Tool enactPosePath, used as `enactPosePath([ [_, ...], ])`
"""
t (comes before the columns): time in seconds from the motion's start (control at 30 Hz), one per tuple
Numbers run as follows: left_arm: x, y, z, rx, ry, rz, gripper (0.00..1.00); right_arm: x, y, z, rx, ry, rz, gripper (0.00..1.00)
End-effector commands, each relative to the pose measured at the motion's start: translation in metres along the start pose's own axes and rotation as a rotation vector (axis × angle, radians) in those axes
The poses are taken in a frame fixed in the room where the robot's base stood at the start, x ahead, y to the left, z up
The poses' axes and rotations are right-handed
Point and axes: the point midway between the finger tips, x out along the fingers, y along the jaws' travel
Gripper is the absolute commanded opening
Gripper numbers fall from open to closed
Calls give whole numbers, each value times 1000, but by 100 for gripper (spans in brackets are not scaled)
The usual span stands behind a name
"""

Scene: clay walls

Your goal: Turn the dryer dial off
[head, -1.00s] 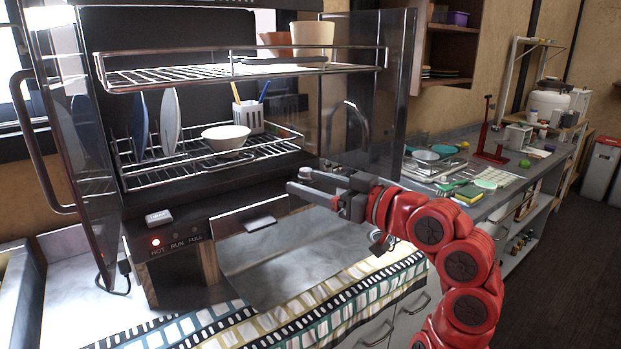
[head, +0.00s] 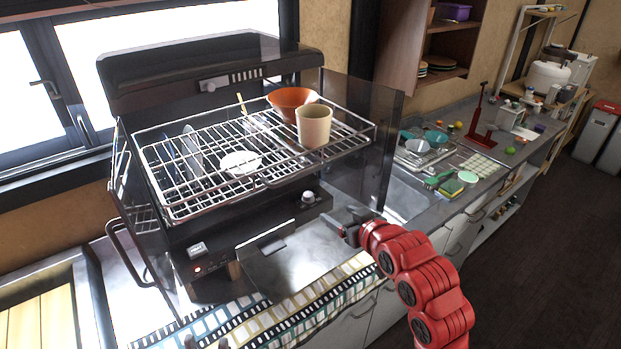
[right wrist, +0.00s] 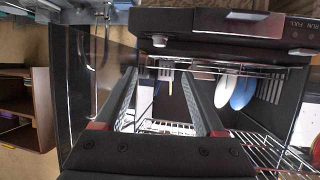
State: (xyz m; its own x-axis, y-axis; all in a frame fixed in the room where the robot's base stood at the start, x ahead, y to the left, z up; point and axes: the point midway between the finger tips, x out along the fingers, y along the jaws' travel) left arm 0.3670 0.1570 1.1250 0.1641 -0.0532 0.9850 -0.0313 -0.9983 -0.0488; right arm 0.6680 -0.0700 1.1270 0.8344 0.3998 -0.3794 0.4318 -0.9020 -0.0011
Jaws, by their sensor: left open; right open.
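The dish dryer (head: 175,235) is a dark box with a wire rack, standing on the counter. A pale round dial (head: 308,197) sits on the right of its front strip. It also shows in the right wrist view (right wrist: 159,40); I cannot tell its setting. A small red light (head: 197,269) glows on the front left panel. My right gripper (head: 343,222) is open, below and right of the dial, apart from it. In the right wrist view my right gripper (right wrist: 159,73) has the dial beyond its empty fingers. Only the dark fingertips of my left gripper (head: 206,343) show at the bottom edge.
An orange bowl (head: 291,100) and a beige cup (head: 314,127) stand on the upper rack (head: 190,208). A metal tray (head: 305,260) juts out below the dial. A clear side panel (head: 362,140) bounds the dryer on the right. A patterned cloth (head: 250,322) lies in front.

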Motion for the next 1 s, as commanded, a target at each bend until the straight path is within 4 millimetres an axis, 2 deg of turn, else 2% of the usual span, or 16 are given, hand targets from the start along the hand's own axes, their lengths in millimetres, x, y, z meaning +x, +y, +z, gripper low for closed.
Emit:
enactPosePath([
  [0.17,5,0,-1,0,0,0,50,12,-1,1,0,-9,-1,71],
  [0.6,30,-2,-5,0,0,0,50,84,-1,0,1,-7,0,71],
  [1.0,48,-2,-8,0,0,0,50,140,0,0,1,-7,0,71],
])
